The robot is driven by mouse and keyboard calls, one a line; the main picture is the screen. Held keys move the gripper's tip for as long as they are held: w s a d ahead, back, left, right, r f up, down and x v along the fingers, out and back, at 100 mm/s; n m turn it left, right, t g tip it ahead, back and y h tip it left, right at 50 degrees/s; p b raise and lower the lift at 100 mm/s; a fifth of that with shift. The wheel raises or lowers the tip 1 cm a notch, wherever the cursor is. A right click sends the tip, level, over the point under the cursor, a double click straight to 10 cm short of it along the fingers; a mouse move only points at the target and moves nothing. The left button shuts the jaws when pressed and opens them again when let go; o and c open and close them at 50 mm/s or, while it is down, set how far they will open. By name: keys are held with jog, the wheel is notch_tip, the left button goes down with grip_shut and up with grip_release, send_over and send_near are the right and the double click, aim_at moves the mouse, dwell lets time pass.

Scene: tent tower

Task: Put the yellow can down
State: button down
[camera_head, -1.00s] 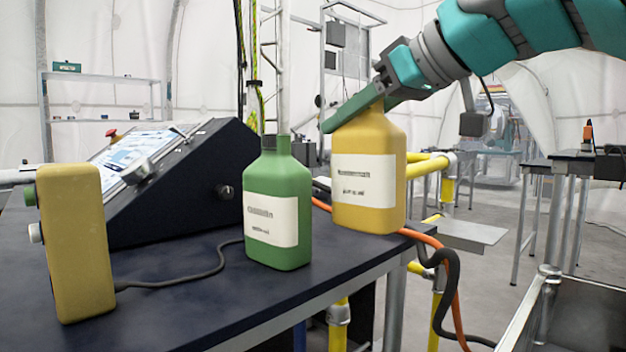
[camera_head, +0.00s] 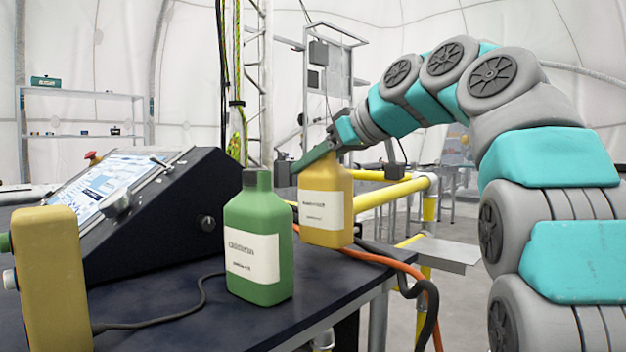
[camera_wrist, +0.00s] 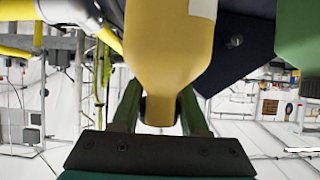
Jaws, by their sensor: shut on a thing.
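The yellow can (camera_head: 325,184) is a square-shouldered bottle with a white label, upright by the dark table's (camera_head: 190,322) far right edge. My gripper (camera_head: 318,154) is shut on its neck from above. In the wrist view the yellow can (camera_wrist: 168,45) fills the middle, its neck between the two fingers (camera_wrist: 160,108). Its base is close to the tabletop; I cannot tell whether it touches. A green can (camera_head: 258,207) of like shape stands nearer, to its left, and it also shows at the right in the wrist view (camera_wrist: 299,35).
A dark console with a screen (camera_head: 105,185) and a yellow box (camera_head: 62,285) occupy the table's left. An orange hose (camera_head: 375,260) and black cable run by the right edge. A yellow rail (camera_head: 395,192) stands behind. Bare tabletop lies in front of the green can.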

aim_at(313, 180)
jog(key=shift+s+f, duration=0.1)
jog(key=shift+f, duration=1.35)
jog(key=shift+f+b, duration=0.15)
jog(key=shift+b, duration=0.2)
jog(key=shift+c, duration=2.1)
grip_release()
jog(key=v, duration=1.2)
